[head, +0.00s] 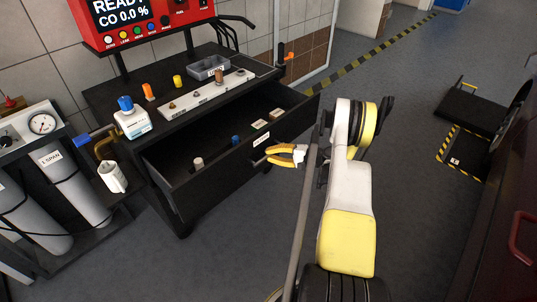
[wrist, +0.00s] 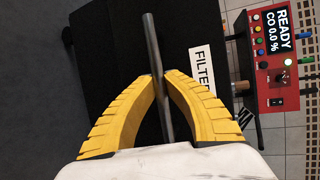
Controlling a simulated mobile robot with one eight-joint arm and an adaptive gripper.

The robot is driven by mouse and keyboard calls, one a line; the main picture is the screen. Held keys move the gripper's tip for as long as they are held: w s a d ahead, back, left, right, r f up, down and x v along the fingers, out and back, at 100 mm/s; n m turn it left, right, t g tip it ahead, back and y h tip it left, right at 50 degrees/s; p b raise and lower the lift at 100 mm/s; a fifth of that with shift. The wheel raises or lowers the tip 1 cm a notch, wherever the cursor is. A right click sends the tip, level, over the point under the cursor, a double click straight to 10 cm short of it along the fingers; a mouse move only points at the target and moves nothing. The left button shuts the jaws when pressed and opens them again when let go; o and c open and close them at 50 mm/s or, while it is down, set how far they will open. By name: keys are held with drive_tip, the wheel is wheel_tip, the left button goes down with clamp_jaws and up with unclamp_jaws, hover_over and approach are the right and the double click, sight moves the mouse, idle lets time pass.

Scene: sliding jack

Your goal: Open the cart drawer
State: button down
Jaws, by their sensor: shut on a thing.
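The black cart (head: 165,185) stands left of centre in the head view, and its drawer (head: 225,165) is pulled out with its inside showing. The grey bar handle (head: 260,160) is on the front; in the wrist view the bar (wrist: 151,50) runs between my two yellow fingers. My gripper (head: 272,155) is shut on this handle, its fingertips touching it from both sides. The filter label (wrist: 202,72) shows just right of the handle in the wrist view.
Small items, including a white cylinder (head: 198,163) and a blue piece (head: 236,140), lie in the drawer. A bottle with a blue cap (head: 132,120) and a grey tray (head: 208,68) are on the cart top. Gas cylinders (head: 75,185) stand left. The floor before the drawer is clear.

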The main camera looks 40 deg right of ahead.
drive_tip(key=c, duration=1.4)
unclamp_jaws()
drive_tip(key=shift+a, duration=0.1)
drive_tip(key=v, duration=1.2)
drive_tip(key=shift+w, duration=0.1)
